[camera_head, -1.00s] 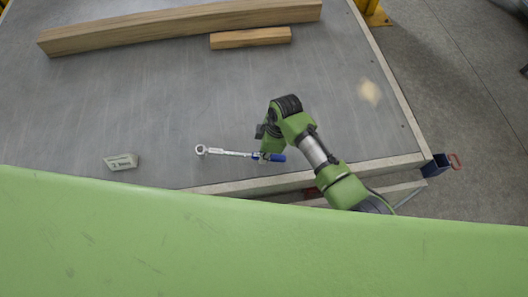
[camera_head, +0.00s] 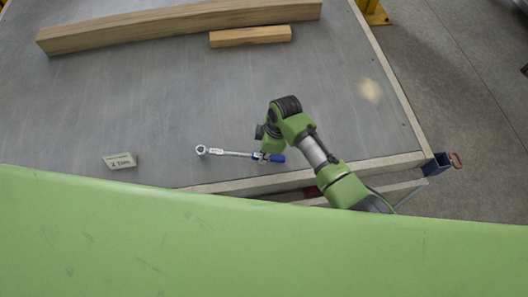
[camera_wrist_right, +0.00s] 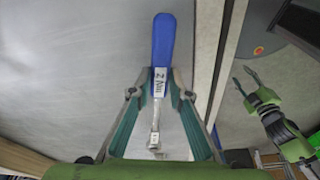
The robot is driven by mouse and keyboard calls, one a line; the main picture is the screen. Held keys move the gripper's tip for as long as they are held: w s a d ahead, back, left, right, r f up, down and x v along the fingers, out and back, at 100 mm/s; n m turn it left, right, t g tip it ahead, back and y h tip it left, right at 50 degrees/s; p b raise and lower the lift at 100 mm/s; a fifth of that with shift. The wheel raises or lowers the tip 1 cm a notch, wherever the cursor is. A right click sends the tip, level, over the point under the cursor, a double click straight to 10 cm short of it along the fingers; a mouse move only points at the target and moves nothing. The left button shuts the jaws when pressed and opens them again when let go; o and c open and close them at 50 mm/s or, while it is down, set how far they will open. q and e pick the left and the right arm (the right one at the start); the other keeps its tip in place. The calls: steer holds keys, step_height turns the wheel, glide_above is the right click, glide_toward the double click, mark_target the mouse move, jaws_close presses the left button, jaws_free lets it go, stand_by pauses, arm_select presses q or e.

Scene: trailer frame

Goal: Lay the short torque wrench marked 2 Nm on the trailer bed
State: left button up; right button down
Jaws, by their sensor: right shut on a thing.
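The short torque wrench (camera_head: 230,153) has a silver ring head at the left and a blue handle at the right. In the right wrist view its label by the blue handle (camera_wrist_right: 163,45) reads 2 Nm. My right gripper (camera_head: 262,156) is shut on it near the handle, and its fingers (camera_wrist_right: 157,95) stand either side of the label and shaft. The wrench is level over the grey trailer bed (camera_head: 150,100), close to its front edge; I cannot tell whether it touches the bed. My left gripper (camera_wrist_right: 244,80) shows in the right wrist view, with its fingers apart and empty.
A small pale block with lettering (camera_head: 120,161) sits on the bed left of the wrench. A long timber beam (camera_head: 180,27) and a short one (camera_head: 250,37) lie at the back. The middle of the bed is clear. A green surface (camera_head: 250,245) fills the foreground.

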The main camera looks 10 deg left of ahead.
steer(key=shift+a+f+b, duration=0.1)
steer(key=shift+f+b, duration=0.2)
steer(key=shift+f, duration=0.25)
steer(key=c, duration=1.1)
jaws_free()
steer(key=o, duration=0.6)
steer(key=shift+f, duration=0.1)
steer(key=v, duration=1.2)
